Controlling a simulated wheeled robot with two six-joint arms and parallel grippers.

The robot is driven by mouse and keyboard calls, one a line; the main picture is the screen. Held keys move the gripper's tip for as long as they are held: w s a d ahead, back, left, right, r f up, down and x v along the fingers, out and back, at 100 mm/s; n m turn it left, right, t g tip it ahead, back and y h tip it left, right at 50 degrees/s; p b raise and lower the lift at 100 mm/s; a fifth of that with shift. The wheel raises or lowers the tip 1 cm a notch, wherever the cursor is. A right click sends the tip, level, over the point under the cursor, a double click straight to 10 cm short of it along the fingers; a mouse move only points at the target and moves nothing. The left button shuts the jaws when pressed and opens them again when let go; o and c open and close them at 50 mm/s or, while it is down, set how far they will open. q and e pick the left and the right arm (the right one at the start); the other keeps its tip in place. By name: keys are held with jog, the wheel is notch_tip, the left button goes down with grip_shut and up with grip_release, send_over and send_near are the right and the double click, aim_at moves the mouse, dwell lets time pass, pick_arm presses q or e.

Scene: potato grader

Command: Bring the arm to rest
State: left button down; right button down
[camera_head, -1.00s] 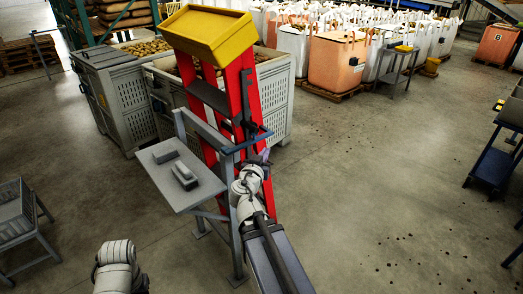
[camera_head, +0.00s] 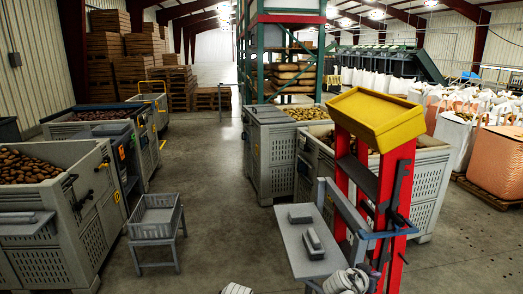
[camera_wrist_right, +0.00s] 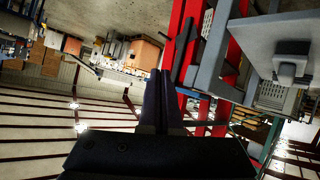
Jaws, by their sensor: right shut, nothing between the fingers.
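My right gripper (camera_wrist_right: 160,78) is shut and empty in the right wrist view, its two dark fingers side by side. That view is upside down, with roof beams low in the picture. The red stand (camera_wrist_right: 188,45) is close beside the fingers there; I cannot tell whether they touch. In the head view my white right arm shows at the bottom edge, in front of the red stand (camera_head: 401,190) with the yellow hopper (camera_head: 385,118). Of my left arm only a small white piece shows at the bottom edge. My left gripper is not in view.
A grey crate (camera_head: 155,232) sits on a stand further left. Large grey potato bins (camera_head: 270,160) stand behind and at the left. The floor between them is open.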

jog(key=s+a+f+n+g+y+p, duration=0.1)
jog(key=s+a+f+n+g+y, duration=0.1)
jog(key=a, duration=0.7)
jog(key=s+a+f+n+g+y, duration=0.3)
jog(key=s+a+n, duration=0.3)
jog(key=a, duration=0.4)
jog(key=s+a+f+n+g+y+p, duration=0.1)
jog(key=s+a+f+n+g+y, duration=0.1)
jog(key=s+a, duration=0.4)
jog(key=a+f+n+y, duration=0.1)
jog(key=a, duration=0.3)
jog(key=shift+s+n+g+y+p, duration=0.25)
jog(key=shift+n+g+y+p, duration=0.05)
jog(key=shift+n+g+y, duration=0.1)
